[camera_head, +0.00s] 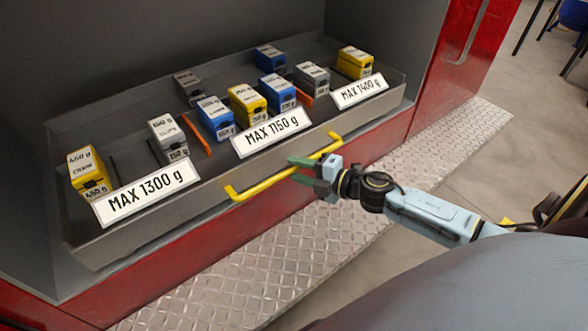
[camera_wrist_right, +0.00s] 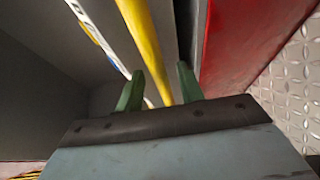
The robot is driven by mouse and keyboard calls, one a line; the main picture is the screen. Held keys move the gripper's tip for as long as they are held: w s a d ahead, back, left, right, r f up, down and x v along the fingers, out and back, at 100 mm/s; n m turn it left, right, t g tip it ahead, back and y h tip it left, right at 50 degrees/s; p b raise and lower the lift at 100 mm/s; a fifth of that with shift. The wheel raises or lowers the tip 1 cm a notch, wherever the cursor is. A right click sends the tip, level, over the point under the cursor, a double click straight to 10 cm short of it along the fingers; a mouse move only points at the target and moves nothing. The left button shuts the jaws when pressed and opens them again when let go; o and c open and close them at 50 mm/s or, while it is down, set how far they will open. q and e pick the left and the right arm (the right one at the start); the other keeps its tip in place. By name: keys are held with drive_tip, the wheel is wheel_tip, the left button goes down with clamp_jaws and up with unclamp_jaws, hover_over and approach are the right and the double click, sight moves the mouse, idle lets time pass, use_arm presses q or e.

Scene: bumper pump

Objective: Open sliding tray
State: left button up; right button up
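The grey sliding tray (camera_head: 214,185) sits in the grey recess of a red cabinet and holds several labelled boxes. A yellow bar handle (camera_head: 264,187) runs along its front. My right gripper (camera_head: 292,170) is at the handle, near its right half, with green fingertips apart. In the right wrist view the yellow handle (camera_wrist_right: 143,45) passes between the two green fingers (camera_wrist_right: 158,84), with a gap visible beside it. I cannot tell whether a finger touches it. My left gripper is not in view.
White signs reading MAX 1300 g (camera_head: 146,193), MAX 1150 g (camera_head: 271,132) and MAX 1400 g (camera_head: 360,91) stand along the tray front. Below is a metal tread-plate step (camera_head: 235,285). Open floor (camera_head: 490,165) lies at the right.

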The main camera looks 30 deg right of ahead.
drive_tip(key=shift+x, duration=0.85)
clamp_jaws()
